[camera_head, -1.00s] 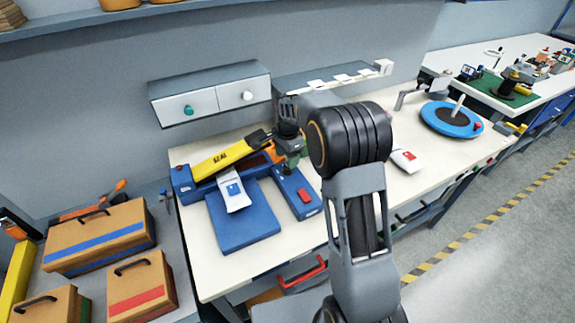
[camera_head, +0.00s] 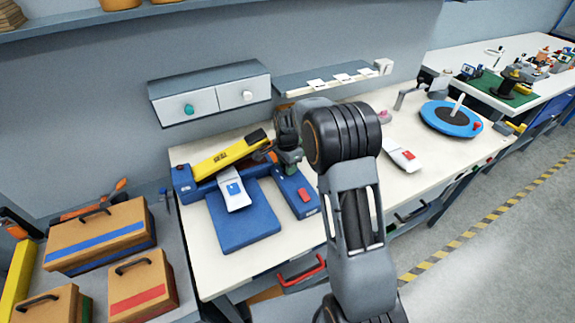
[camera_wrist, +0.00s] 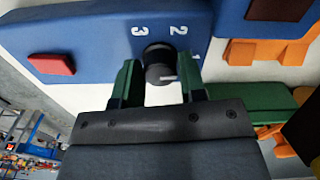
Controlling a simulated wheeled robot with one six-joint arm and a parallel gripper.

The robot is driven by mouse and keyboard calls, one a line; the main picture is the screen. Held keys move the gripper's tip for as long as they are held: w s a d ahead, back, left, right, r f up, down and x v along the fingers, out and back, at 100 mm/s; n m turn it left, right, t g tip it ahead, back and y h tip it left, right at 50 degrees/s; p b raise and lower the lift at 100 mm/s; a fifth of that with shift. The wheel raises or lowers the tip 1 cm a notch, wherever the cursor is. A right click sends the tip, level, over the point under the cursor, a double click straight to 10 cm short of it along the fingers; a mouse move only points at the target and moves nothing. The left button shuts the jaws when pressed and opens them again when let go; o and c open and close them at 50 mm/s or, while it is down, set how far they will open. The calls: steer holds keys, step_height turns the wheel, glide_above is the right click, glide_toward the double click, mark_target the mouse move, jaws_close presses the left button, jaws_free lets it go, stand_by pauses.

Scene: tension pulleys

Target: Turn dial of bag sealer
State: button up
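The bag sealer has a blue base (camera_head: 293,188) and a raised yellow arm marked SEAL (camera_head: 226,157). A white pouch (camera_head: 234,190) lies at its front on a blue plate (camera_head: 243,226). In the wrist view the black dial (camera_wrist: 158,66) sits on the blue base's edge, beside the numbers 1, 2 and 3. A white mark shows on the dial's right side; its exact setting is unclear. My gripper (camera_wrist: 160,64) has one green finger on each side of the dial. Thin gaps seem to show, but contact is unclear. In the head view my gripper (camera_head: 288,158) hides the dial.
A red button (camera_head: 305,195) is on the blue base, near the dial. A two-drawer box (camera_head: 210,94) is on the wall behind. A second pouch (camera_head: 402,157) and a blue turntable (camera_head: 450,119) stand to the right. Orange-brown cases (camera_head: 98,234) stand at left.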

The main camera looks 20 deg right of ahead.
steer(key=c, duration=0.5)
steer(key=shift+n, duration=0.3)
steer(key=n+b, duration=0.1)
steer(key=n, duration=0.3)
steer(key=shift+n, duration=0.4)
steer(key=n, duration=0.6)
steer(key=shift+b, duration=0.4)
steer(key=n, duration=0.6)
steer(key=shift+n, duration=0.4)
steer(key=n, duration=0.5)
steer(key=shift+n+b, duration=0.3)
steer(key=shift+b, duration=0.1)
